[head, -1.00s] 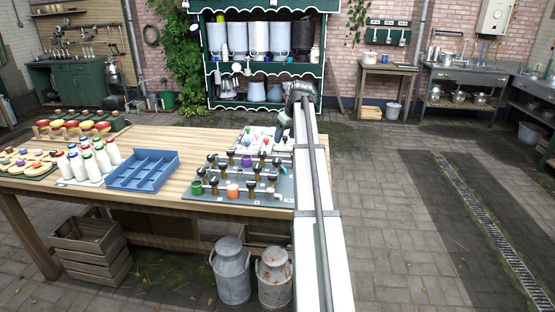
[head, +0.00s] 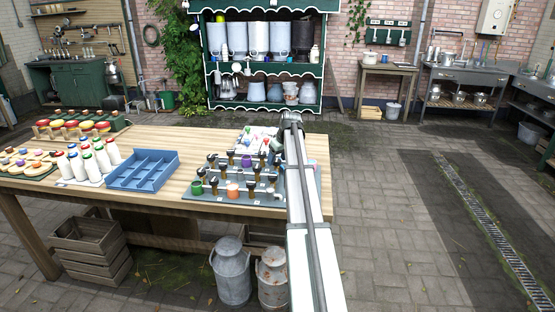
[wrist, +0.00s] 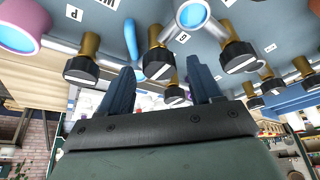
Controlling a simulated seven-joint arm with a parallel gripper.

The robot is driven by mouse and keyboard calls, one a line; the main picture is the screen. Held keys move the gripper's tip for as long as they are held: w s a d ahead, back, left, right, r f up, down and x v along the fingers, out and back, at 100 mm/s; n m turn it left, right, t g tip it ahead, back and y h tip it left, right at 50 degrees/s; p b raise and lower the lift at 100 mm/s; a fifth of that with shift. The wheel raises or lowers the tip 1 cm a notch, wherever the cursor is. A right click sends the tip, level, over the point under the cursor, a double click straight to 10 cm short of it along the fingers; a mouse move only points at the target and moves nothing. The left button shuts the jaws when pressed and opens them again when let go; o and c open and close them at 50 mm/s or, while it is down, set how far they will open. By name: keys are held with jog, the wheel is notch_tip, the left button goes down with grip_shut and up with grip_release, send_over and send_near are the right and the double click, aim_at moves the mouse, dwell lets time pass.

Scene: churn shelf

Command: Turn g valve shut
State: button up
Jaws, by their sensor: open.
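The grey valve board (head: 205,195) on the wooden table bears several brass valves with black knobs and white stripes. In the wrist view a small label (wrist: 182,38) resembles an upside-down g. It sits between a black-knobbed valve (wrist: 160,62) and another valve (wrist: 238,58); I cannot tell which it names. My gripper (wrist: 158,70) is open and empty, its blue-grey fingers pointing at the board. The first of those valves appears between the fingertips in the picture; I see no contact. In the head view my arm hides the fingers and the board's right part.
A blue divided tray (head: 142,171) and white bottles (head: 92,163) stand to the left on the table (head: 200,142).

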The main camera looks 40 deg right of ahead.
jog(key=shift+w+f, duration=0.1)
jog(key=shift+f, duration=0.1)
jog(key=shift+c, duration=0.3)
jog(key=c, duration=1)
